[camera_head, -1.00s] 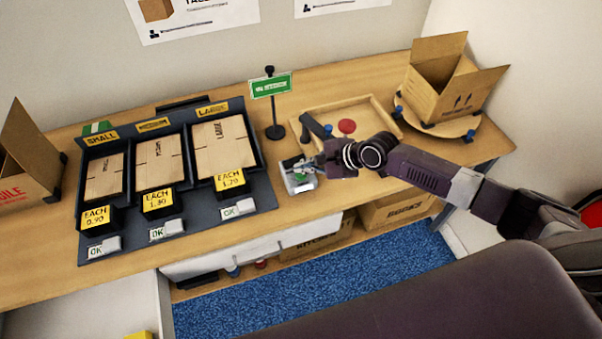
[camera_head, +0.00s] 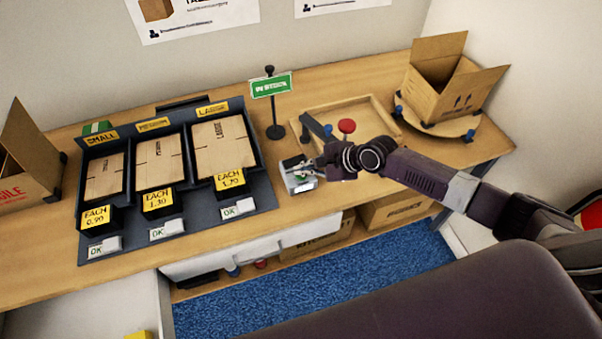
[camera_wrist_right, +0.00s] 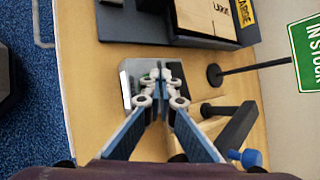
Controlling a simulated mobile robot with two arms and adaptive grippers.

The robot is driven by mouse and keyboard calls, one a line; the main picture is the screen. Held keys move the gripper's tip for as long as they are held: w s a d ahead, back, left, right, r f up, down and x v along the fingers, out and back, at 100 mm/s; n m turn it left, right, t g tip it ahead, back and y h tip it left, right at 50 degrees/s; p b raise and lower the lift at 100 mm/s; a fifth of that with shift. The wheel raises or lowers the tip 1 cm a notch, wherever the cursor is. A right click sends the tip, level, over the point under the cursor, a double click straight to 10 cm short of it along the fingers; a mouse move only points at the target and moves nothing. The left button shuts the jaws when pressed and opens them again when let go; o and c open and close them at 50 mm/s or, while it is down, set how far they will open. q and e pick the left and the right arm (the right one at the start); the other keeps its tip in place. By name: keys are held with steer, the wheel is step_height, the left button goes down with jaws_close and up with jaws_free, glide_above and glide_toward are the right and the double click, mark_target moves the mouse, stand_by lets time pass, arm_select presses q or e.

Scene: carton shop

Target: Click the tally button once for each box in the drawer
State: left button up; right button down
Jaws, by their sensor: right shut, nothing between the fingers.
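The tally counter (camera_head: 302,186) is a small grey-white box on the table, in front of the green sign. In the right wrist view the counter (camera_wrist_right: 128,92) lies under my fingertips, which hide most of its top and its button. My right gripper (camera_head: 301,171) is shut and empty, pointing down at the counter's top; in the wrist view its tips (camera_wrist_right: 160,76) meet over it. I cannot tell whether they touch it. A white drawer front (camera_head: 225,258) shows under the table edge; no boxes inside it can be seen. My left gripper is out of view.
A dark rack (camera_head: 260,192) with flat cartons, price blocks and OK buttons stands left of the counter. The sign (camera_head: 271,86) on its post is behind. A wooden tray (camera_head: 378,112) with a red knob and an open carton (camera_head: 440,92) on a turntable are right.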

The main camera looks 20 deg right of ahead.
steer(key=shift+f, duration=0.35)
stand_by(0.5)
steer(key=shift+r+p, duration=1)
steer(key=shift+p, duration=0.15)
step_height(320, 180, up, 5)
steer(key=p, duration=0.6)
stand_by(1.4)
